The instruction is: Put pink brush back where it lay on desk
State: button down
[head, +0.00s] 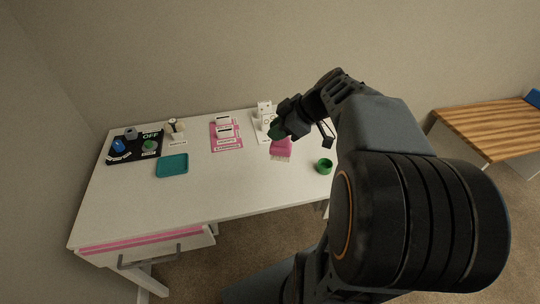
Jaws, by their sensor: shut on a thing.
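The pink brush (282,147) shows in the head view over the right half of the white desk (196,199), with its pale bristle edge toward the desk's front. My gripper (277,132) reaches in from the right and is shut on the brush at its rear end. The fingers and wrist hide the part they hold. I cannot tell whether the brush touches the desktop or is held just above it.
A green round cup (324,166) stands to the brush's right. A white board with items (258,130) lies behind it. A pink board (228,146), teal tray (172,166) and black panel (120,157) lie further left. The front middle desktop is clear. A wooden bench (488,124) stands at right.

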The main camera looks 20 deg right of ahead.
jog(key=shift+w+d+f, duration=0.15)
jog(key=shift+w+d, duration=0.05)
jog(key=w+d+f+p, duration=0.1)
jog(key=w+d+f, duration=0.1)
jog(key=w+f, duration=1)
jog(key=shift+w+d+f, duration=0.15)
jog(key=shift+w+f, duration=0.05)
jog(key=shift+f, duration=0.2)
jog(key=c, duration=1.1)
grip_release()
jog(key=shift+r, duration=0.1)
jog(key=shift+o, duration=0.2)
jog(key=shift+r, duration=0.15)
